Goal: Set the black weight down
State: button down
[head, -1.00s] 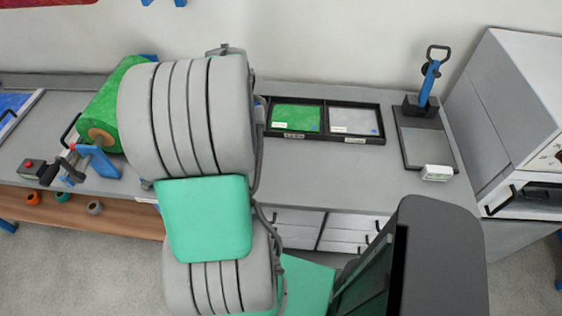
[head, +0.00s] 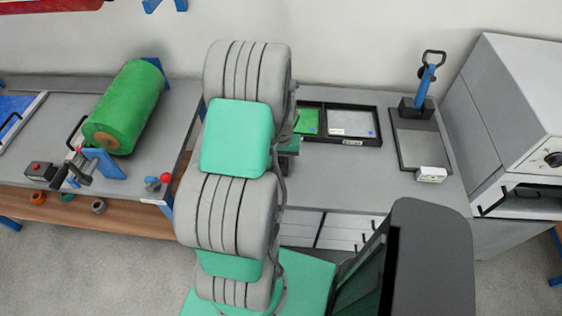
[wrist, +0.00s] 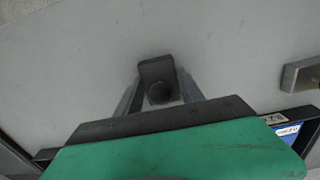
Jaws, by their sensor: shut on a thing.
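My gripper (wrist: 160,95) shows in the wrist view with its two grey fingers on either side of the black weight (wrist: 157,72). It is shut on the weight, a dark block with a round knob facing the camera. A plain pale grey surface lies behind the weight; I cannot tell whether the weight touches it. In the head view my arm hides the gripper and the weight.
A black two-part tray (head: 352,143) with green and grey sheets lies right of my arm on the grey bench (head: 340,175). Farther right stand a blue-handled press (head: 424,90) and a white cabinet (head: 510,90). A green roll (head: 128,105) lies left.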

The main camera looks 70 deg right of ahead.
jog(key=shift+d+f, duration=0.1)
jog(key=shift+f, duration=0.05)
jog(key=c, duration=0.7)
grip_release()
